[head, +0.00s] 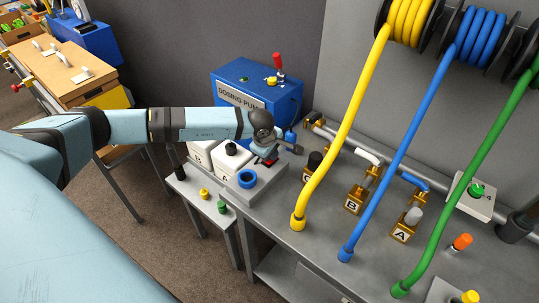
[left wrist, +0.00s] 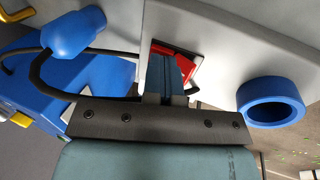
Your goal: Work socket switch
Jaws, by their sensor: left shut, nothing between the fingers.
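My right gripper is not in view.
A blue dosing pump (head: 240,94) stands just behind my left gripper. A blue plug (left wrist: 75,33) on a black cable lies close by. White containers (head: 232,160) stand left of the switch. Yellow (head: 345,130), blue (head: 412,145) and green (head: 470,175) hoses hang on the right.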

